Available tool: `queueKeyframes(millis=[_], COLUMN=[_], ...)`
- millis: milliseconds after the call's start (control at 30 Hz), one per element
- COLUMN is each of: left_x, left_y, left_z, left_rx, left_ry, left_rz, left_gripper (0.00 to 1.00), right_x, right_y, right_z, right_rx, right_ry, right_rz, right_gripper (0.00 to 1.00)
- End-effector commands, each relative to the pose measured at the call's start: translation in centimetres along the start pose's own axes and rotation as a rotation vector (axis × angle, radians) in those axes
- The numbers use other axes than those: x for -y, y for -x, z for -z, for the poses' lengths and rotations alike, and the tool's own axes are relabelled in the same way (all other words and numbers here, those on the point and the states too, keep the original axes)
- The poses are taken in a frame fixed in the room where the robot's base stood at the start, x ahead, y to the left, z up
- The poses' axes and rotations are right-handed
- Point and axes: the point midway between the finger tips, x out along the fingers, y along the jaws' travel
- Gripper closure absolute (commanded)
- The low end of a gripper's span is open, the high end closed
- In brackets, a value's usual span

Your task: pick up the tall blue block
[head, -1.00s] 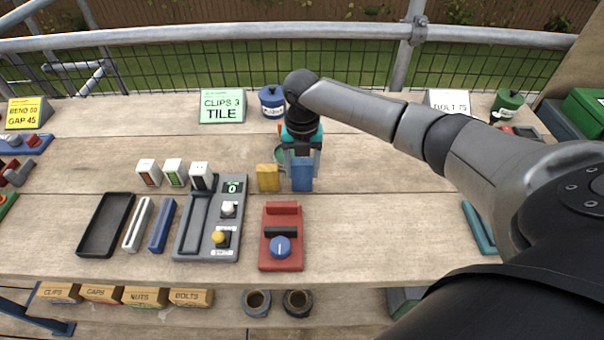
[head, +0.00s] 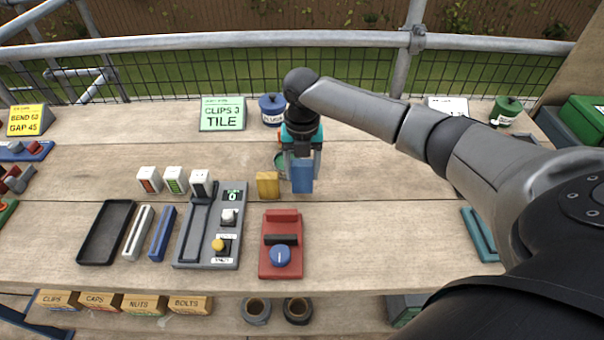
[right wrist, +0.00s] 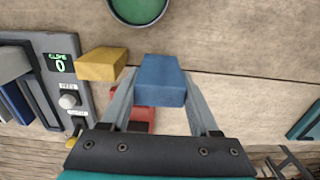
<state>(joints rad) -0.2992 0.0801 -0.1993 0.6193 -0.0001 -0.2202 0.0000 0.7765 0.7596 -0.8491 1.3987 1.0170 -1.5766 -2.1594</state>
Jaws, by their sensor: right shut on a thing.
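The tall blue block (head: 302,178) is held between the fingers of my right gripper (head: 302,160), just right of the yellow block (head: 267,185). Its lower edge shows a little higher than the yellow block's, so it appears slightly raised off the table. In the right wrist view the blue block (right wrist: 161,80) sits between both fingers (right wrist: 160,97), with the yellow block (right wrist: 101,64) apart to its left. My left gripper is not in view.
A red device with a blue knob (head: 281,256) lies in front, and a grey panel with buttons (head: 230,258) stands to its left. A green round container (right wrist: 138,8) is close behind the block. The table (head: 400,240) to the right is mostly clear.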

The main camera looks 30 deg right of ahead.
Motion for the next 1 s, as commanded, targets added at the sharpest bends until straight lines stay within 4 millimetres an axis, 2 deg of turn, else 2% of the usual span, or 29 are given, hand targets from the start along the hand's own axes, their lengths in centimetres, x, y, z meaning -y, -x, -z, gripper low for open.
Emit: queueKeyframes(millis=[400, 600, 800, 1000], left_x=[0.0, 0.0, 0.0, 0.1], left_y=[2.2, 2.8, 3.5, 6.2], left_z=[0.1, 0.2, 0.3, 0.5], left_rx=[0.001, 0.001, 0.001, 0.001], left_ry=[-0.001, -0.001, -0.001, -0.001], left_rz=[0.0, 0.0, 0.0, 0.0], left_gripper=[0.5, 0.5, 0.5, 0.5], right_x=[-0.1, -0.1, -0.2, -1.1], right_y=[11.7, 15.8, 17.6, 17.0], right_z=[-0.2, -0.1, 0.0, 0.7], right_rx=[0.006, 0.004, 0.0, -0.005], right_ry=[0.0, 0.001, -0.001, -0.007], right_rz=[-0.005, -0.003, -0.001, 0.006], right_gripper=[0.93, 0.93, 0.93, 0.93])
